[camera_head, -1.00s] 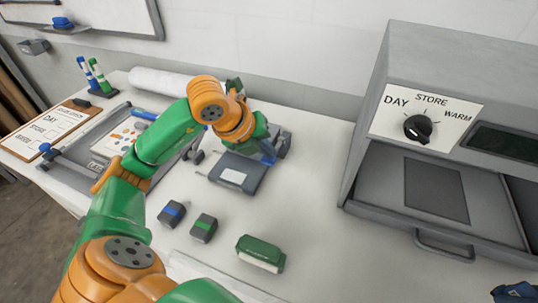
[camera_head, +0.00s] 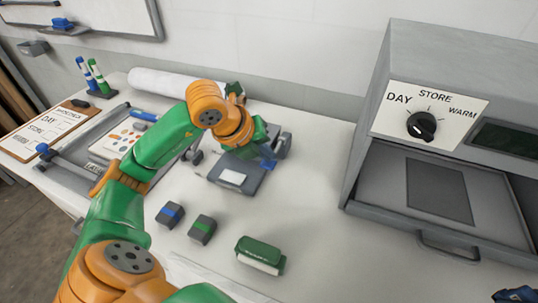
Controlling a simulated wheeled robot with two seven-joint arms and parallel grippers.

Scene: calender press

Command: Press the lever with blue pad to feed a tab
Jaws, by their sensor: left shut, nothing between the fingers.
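A grey tab feeder (camera_head: 246,180) with a white label on its front sits on the white table, in the middle of the view. Part of its blue pad (camera_head: 268,165) shows at its right side. My left arm reaches in from the left, and its gripper (camera_head: 263,153) is over the feeder, by the blue pad. The gripper is shut with nothing in it. The arm hides most of the fingers and much of the lever, so I cannot tell whether they touch.
A grey cabinet with a dial (camera_head: 421,126) and an open tray stands at the right. A clipboard (camera_head: 45,128) lies far left.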

